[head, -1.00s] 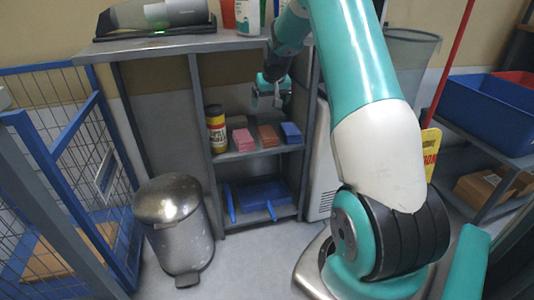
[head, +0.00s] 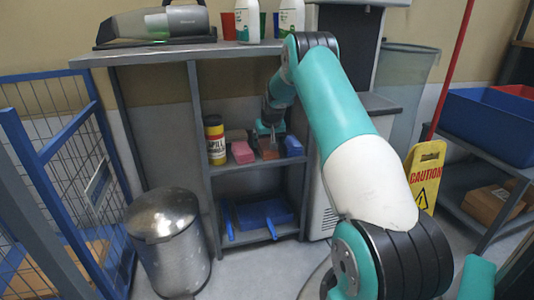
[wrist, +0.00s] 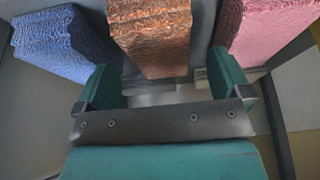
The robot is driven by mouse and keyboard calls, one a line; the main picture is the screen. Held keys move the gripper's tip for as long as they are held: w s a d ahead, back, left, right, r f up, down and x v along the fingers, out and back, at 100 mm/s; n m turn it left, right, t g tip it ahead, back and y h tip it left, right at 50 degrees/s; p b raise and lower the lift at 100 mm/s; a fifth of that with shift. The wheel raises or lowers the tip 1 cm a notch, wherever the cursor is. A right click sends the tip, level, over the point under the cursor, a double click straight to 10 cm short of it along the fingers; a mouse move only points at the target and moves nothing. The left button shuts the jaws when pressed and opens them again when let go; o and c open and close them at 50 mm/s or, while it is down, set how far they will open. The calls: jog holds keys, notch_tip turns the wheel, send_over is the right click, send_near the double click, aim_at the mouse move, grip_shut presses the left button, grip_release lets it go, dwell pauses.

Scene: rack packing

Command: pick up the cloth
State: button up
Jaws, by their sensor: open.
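Three folded cloths lie side by side on the middle shelf: a pink one (head: 242,152), a brown-orange one (head: 267,150) and a blue one (head: 292,146). In the wrist view the order is reversed: blue (wrist: 65,45), brown-orange (wrist: 152,38), pink (wrist: 272,28). My gripper (wrist: 166,85) is open and empty, with the brown-orange cloth just beyond the gap between its fingers. In the head view my gripper (head: 268,130) is at the shelf opening, by the brown-orange cloth, partly overlapping it. I cannot tell whether it touches any cloth.
A blue dustpan (head: 262,216) is on the shelf below. The grey shelf top (head: 160,52) is above my gripper. A metal bin (head: 168,240) and caution sign (head: 424,175) stand nearby.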

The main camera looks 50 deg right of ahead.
aim_at(267, 144)
jog(key=b+x, duration=0.1)
jog(key=x, duration=0.2)
jog(key=shift+f, duration=0.15)
jog(key=c, duration=1.1)
notch_tip(267, 144, up, 10)
jog(key=p, duration=0.4)
jog(key=o, duration=0.5)
jog(key=c, duration=0.3)
jog(key=shift+a, duration=0.1)
